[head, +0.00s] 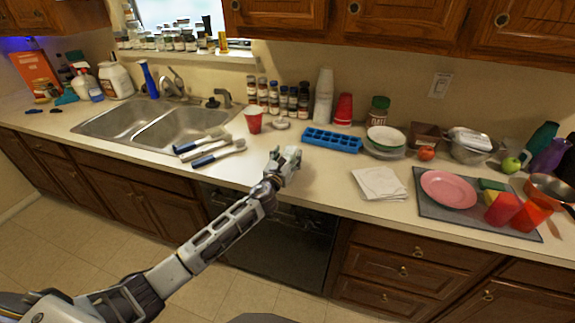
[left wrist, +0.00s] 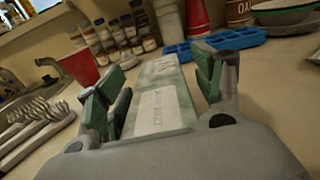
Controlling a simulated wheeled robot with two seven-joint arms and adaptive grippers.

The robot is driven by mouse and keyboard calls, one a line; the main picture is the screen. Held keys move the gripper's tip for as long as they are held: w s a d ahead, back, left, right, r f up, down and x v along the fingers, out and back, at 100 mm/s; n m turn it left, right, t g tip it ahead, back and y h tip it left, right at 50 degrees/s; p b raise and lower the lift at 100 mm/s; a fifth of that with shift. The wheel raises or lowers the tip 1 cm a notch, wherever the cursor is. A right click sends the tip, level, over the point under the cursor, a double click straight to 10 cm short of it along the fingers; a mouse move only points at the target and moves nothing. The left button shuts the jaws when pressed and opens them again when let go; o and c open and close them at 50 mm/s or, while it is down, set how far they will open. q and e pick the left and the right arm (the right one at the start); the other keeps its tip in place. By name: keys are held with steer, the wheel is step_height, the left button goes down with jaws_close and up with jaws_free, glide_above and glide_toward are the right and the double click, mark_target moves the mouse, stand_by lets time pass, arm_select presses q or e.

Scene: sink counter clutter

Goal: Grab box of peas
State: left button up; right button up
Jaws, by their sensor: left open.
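My left gripper (head: 287,158) is over the counter in front of the blue ice tray. It also shows in the left wrist view (left wrist: 158,85), with its green-padded fingers spread apart. A pale green and white box (left wrist: 162,108), likely the box of peas, lies between the fingers, with blurred lettering on its top. The fingers are on either side of it, and I cannot tell whether either touches it. In the head view the gripper mostly hides the box. My right gripper is not in view.
A blue ice tray (head: 332,140) lies just behind the gripper. A red cup (head: 253,120) and several brushes (head: 217,154) are to its left, near the sink (head: 130,118). A white napkin (head: 379,184) and a grey mat (head: 477,226) are to the right.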

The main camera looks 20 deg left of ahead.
arm_select(q)
steer(key=shift+c, duration=0.4)
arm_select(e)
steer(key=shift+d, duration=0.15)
arm_select(q)
steer(key=c, duration=0.7)
steer(key=shift+r, duration=0.1)
steer(key=c, duration=0.7)
steer(key=shift+o, duration=0.2)
steer(key=shift+r, duration=0.7)
step_height(320, 180, up, 8)
steer(key=shift+f+p, duration=0.25)
steer(key=shift+p, duration=0.75)
steer(key=shift+r, duration=0.55)
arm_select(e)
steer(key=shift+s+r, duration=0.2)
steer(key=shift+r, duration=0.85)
